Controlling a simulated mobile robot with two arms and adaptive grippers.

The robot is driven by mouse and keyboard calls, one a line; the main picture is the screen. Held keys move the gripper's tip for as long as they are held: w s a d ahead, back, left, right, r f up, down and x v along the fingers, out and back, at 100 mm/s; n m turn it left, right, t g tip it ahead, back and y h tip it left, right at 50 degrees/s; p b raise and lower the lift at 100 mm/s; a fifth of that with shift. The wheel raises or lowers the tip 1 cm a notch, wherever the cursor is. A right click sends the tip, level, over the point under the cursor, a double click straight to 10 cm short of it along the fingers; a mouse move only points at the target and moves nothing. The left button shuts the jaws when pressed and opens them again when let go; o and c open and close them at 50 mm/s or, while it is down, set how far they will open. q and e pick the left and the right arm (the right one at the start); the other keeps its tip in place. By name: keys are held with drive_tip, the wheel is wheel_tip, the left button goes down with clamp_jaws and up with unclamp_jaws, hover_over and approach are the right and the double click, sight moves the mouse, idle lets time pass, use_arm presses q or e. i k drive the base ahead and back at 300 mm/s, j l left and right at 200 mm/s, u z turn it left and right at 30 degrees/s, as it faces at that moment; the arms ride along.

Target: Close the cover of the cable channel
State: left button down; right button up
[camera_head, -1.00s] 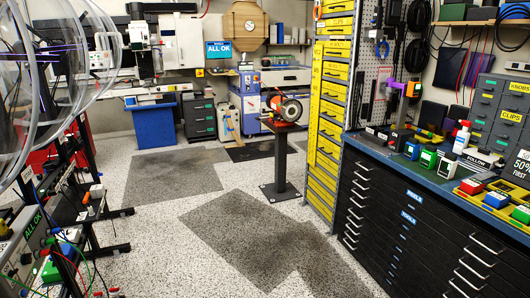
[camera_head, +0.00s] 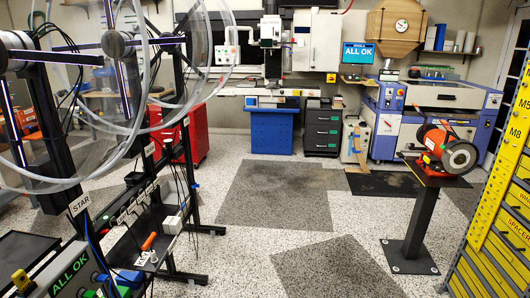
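Neither of my grippers is in view. I cannot make out for certain a cable channel or its cover. Large clear acrylic wheels (camera_head: 228,45) are mounted on dark stands at the left. Thin cables hang down the nearer stand (camera_head: 190,200), past a row of small light-coloured parts (camera_head: 135,205). Below them, a dark tray (camera_head: 130,237) on the stand holds an orange-handled tool (camera_head: 149,241) and small parts.
Free floor with dark mats (camera_head: 275,197) lies ahead. A red grinder (camera_head: 440,150) stands on a black pedestal (camera_head: 420,220) at the right, near a yellow drawer rack (camera_head: 500,190).

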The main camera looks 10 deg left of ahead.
sight(184, 206)
drive_tip(key=i+u, duration=0.1)
drive_tip(key=i, duration=0.4)
drive_tip(key=i+l+u, duration=0.15)
drive_tip(key=i, duration=0.3)
drive_tip(key=i+l+u, duration=0.1)
drive_tip(key=i, duration=0.4)
drive_tip(key=i+l+u, duration=0.15)
drive_tip(key=i, duration=0.3)
